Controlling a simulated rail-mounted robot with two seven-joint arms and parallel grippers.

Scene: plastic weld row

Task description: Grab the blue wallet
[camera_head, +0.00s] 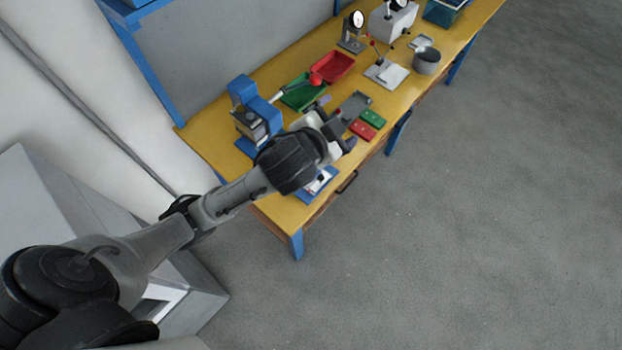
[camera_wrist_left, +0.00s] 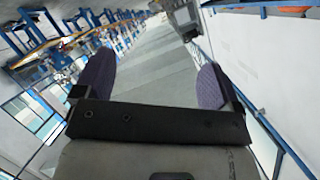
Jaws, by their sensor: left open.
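My left gripper (camera_head: 337,123) reaches in from the left over the near end of the yellow workbench. In the left wrist view its two purple-grey fingers (camera_wrist_left: 155,82) stand wide apart with nothing between them. I cannot clearly make out a blue wallet. A flat blue item with white on it (camera_head: 318,186) lies at the bench's front edge, just below my wrist and partly hidden by it; I cannot tell if it is the wallet. My right gripper is in neither view.
Open floor (camera_head: 460,230) lies right.

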